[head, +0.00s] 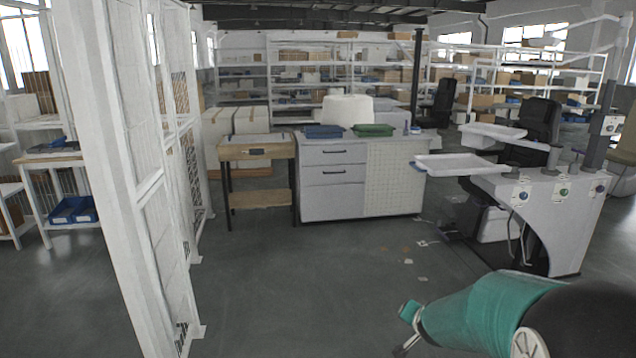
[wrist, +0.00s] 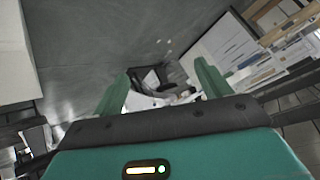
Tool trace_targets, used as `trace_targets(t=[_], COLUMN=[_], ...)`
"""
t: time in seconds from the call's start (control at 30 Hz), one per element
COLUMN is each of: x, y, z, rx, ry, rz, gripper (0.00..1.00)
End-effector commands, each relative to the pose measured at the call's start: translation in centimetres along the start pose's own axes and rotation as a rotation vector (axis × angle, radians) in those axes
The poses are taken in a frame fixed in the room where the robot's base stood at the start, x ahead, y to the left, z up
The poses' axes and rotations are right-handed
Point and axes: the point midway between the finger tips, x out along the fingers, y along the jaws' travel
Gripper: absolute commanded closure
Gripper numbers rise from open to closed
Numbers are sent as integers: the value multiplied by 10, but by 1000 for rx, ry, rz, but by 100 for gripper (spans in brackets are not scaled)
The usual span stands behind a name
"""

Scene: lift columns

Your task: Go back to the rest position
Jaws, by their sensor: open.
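My gripper (wrist: 160,88) shows in the wrist view with its two green fingers spread apart. It is open and nothing is between the fingers. The floor and a blurred dark object lie beyond it. In the head view my green arm (head: 480,312) reaches in from the lower right corner. The gripper end there is only partly visible at the bottom edge, above the grey floor.
A workstation with white trays (head: 470,163) stands at the right, with a black chair (head: 541,120) behind it. A grey cabinet (head: 334,198) and a small wooden table (head: 257,150) stand mid-scene. A white mesh fence (head: 110,150) is close at left.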

Motion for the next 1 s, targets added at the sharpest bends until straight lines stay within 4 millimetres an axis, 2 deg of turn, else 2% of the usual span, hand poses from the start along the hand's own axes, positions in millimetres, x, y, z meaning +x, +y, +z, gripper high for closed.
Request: trace_targets(t=[0.03, 0.2, 0.43, 0.57, 0.7, 0.8, 0.9, 1.0], x=[-22, -88, -174, -219, -264, -290, -308, -317], y=[-10, -29, -32, -24, -8, 6, 18, 26], z=[0, 12, 39, 58, 80, 94, 106, 112], rx=[-32, -151, -321, -418, -516, -577, -618, -641], ry=[-15, -91, -181, -224, -265, -291, -310, -321], rz=[-22, -67, -95, -93, -78, -60, -42, -31], gripper=[24, 24, 24, 24, 24, 24, 24, 24])
